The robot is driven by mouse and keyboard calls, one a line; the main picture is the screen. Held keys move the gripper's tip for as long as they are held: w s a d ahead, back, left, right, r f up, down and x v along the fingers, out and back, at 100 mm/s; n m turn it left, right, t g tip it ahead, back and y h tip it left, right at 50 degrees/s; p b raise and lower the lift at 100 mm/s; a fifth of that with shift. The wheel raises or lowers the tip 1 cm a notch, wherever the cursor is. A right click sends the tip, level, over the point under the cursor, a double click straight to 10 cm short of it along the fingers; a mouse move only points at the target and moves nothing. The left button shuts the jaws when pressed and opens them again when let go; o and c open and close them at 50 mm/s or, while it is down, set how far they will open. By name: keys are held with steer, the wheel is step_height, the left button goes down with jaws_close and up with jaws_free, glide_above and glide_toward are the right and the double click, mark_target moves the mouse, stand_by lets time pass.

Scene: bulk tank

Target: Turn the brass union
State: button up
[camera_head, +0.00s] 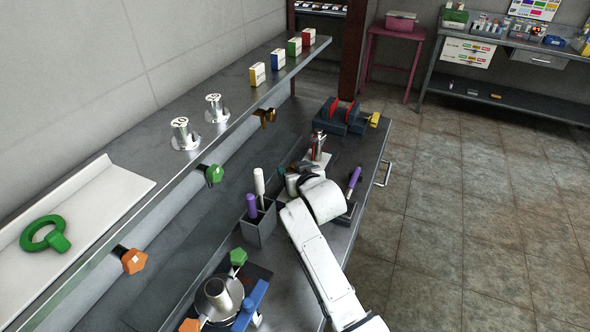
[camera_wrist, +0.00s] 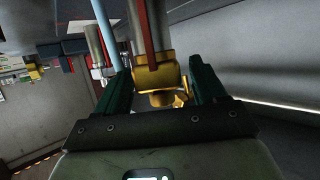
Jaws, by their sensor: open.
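The brass union (camera_wrist: 152,72) is a gold-coloured collar with a smaller brass piece under it, in the middle of the wrist view. It sits on a grey upright pipe with a dark red strip in front. My gripper (camera_wrist: 162,80) is open, its dark green fingers on either side of the brass. I cannot tell whether either finger touches it. In the head view my white arm reaches over the bench, and its fingers are hidden. A brass fitting (camera_head: 265,117) shows there on the pipe under the shelf; I cannot tell whether it is the same piece.
Green (camera_head: 214,174) and orange (camera_head: 134,261) handles stick out from the shelf pipe. A grey holder (camera_head: 258,228) with pens, a metal pot (camera_head: 219,298) and a red-and-blue vise-like block (camera_head: 340,114) stand on the bench. The floor (camera_head: 470,220) at right is clear.

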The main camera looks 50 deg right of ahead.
steer(key=c, duration=1)
steer(key=shift+o, duration=0.2)
